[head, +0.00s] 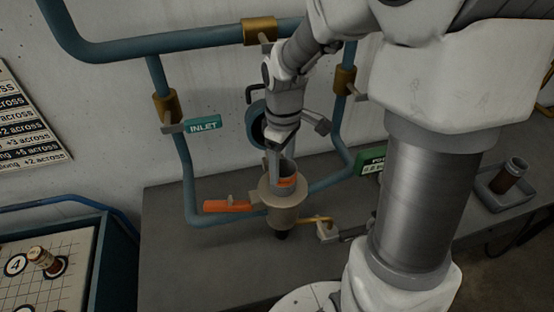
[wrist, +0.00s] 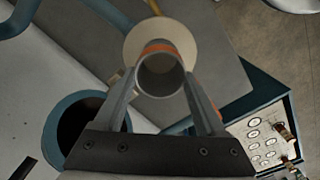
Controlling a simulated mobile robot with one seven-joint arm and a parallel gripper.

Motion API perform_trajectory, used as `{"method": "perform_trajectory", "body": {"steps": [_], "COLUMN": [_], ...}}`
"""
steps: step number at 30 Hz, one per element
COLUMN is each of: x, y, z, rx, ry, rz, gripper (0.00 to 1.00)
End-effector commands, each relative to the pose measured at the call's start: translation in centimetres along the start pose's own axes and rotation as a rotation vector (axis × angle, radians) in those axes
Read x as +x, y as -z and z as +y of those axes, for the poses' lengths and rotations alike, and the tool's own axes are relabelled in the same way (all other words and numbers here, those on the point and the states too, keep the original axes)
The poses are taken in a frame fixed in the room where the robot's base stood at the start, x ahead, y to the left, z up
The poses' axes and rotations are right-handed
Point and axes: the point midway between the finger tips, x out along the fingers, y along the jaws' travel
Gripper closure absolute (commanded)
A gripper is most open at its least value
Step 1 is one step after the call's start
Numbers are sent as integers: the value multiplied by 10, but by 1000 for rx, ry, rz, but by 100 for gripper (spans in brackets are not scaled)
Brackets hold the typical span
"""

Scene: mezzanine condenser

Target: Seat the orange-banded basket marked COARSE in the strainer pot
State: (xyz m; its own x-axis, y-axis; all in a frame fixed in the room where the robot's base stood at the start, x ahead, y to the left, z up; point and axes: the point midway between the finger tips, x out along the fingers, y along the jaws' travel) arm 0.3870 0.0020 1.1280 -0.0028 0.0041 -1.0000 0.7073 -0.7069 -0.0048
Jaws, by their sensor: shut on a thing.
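The grey cylindrical basket with an orange band (head: 286,182) is held upright at the beige strainer pot (head: 283,208). Its lower part overlaps the pot's mouth; I cannot tell how deep it is in. No COARSE lettering is readable. In the wrist view the basket (wrist: 160,74) shows its round open top between the two fingers, with the pot's pale rim (wrist: 135,45) behind it. My gripper (head: 281,163), pointing down over the pot, is shut on the basket; it also shows in the wrist view (wrist: 157,92).
A blue ring-shaped part (head: 257,126) stands behind the pot. An orange handle (head: 228,206) and a brass lever (head: 315,220) flank the pot. Blue pipes (head: 190,175) with an INLET tag (head: 203,124) run behind. A tray (head: 490,199) holding another basket (head: 511,175) is at right; a numbered board (head: 30,285) is at left.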

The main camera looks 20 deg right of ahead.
Motion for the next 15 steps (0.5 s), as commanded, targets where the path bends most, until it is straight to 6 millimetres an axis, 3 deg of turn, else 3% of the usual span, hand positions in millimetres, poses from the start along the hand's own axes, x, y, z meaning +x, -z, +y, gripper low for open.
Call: {"method": "perform_trajectory", "body": {"steps": [6, 15], "x": [33, 37], "y": [-1, 0], "z": [-1, 0], "rx": [0, 0], "ry": [3, 0], "rz": [-3, 0], "gripper": [100, 100]}}
